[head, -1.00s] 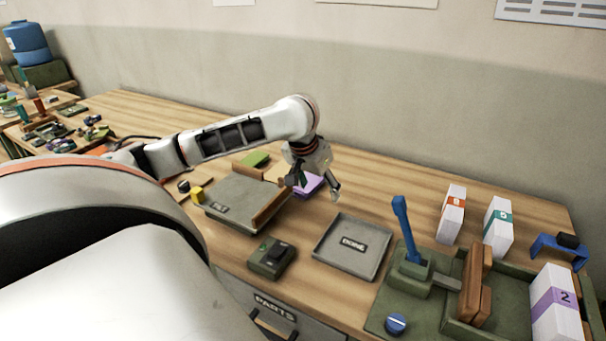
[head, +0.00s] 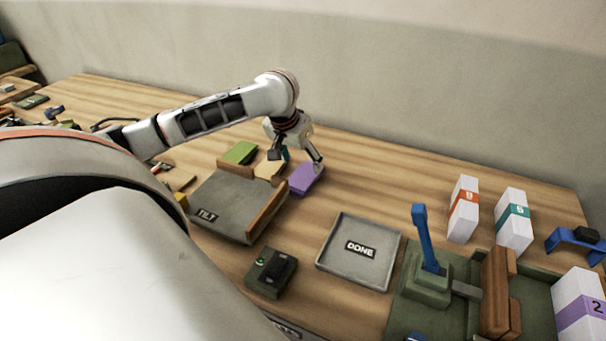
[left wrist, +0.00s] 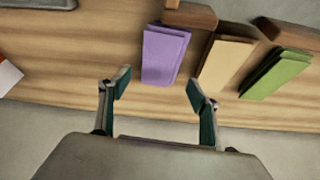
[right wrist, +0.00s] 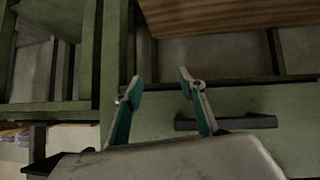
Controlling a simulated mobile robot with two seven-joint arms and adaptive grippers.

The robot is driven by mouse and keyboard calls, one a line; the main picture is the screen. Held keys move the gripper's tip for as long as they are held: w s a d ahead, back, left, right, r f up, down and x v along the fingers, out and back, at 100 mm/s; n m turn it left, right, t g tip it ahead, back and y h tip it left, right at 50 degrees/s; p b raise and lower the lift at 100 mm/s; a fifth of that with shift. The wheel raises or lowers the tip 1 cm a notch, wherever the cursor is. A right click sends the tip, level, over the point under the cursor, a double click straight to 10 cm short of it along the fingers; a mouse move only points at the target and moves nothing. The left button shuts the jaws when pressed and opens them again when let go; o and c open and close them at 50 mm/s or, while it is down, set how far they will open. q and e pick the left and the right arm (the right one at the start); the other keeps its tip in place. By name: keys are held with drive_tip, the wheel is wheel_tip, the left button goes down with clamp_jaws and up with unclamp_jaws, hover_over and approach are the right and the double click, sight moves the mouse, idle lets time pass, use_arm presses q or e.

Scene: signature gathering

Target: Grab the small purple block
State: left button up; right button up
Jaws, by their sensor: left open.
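The small purple block (head: 306,179) lies on the wooden table, right of the grey TILT tray; it looks like a flat stack of thin pieces. It also shows in the left wrist view (left wrist: 163,55), just beyond the fingertips and nearer the left finger. My left gripper (head: 297,160) is open and empty, over the table at the block's far side; its jaws also show in the left wrist view (left wrist: 158,88). A tan block (left wrist: 226,62) and a green block (left wrist: 276,73) lie beside the purple one. My right gripper (right wrist: 160,80) is open and empty.
The TILT tray (head: 217,198) with its wooden ledge stands left of the purple block. The DONE tray (head: 352,272) and a dark switch box (head: 270,272) are nearer. A green lever stand (head: 430,275) is right. The table behind the block is clear.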

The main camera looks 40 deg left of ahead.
sight(304, 175)
use_arm(q)
drive_tip(key=x, duration=0.3)
drive_tip(key=s+x, duration=0.1)
drive_tip(key=x, duration=0.2)
drive_tip(key=shift+f, duration=0.2)
drive_tip(key=shift+c, duration=0.3)
drive_tip(key=c, duration=1.2)
